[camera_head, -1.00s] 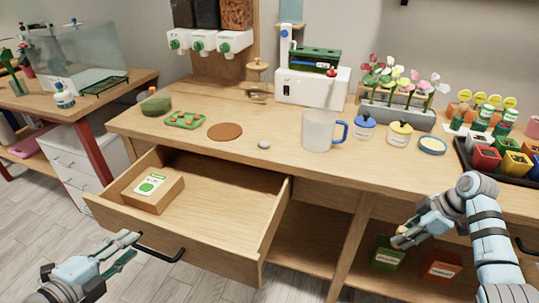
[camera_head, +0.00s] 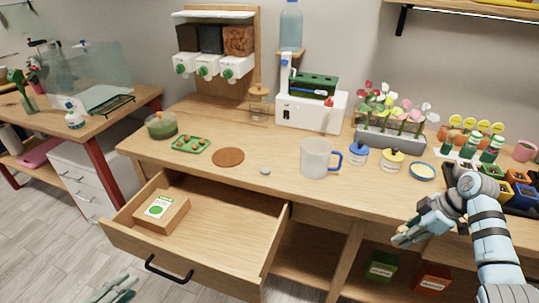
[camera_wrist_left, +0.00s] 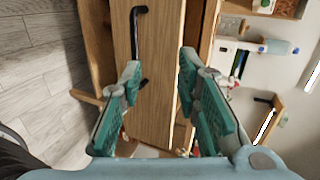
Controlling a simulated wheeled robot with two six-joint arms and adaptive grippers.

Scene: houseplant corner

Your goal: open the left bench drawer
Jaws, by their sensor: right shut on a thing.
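The left bench drawer (camera_head: 190,257) is pulled well out, with a black bar handle (camera_head: 168,269) on its front; a box with a green-and-white label (camera_head: 161,211) lies inside. My left gripper (camera_head: 118,291) is low at the bottom edge of the head view, in front of the drawer and partly cut off. In the left wrist view its fingers (camera_wrist_left: 158,95) are spread with nothing between them, and the handle (camera_wrist_left: 136,45) is beyond them, apart. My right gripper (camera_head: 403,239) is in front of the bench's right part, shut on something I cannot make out.
The bench top (camera_head: 270,150) carries a mug (camera_head: 316,158), a brown round mat (camera_head: 228,157), jars and a flower planter (camera_head: 390,138). Green (camera_head: 381,266) and red (camera_head: 432,277) packages stand on the lower shelf. Floor is free left of the drawer.

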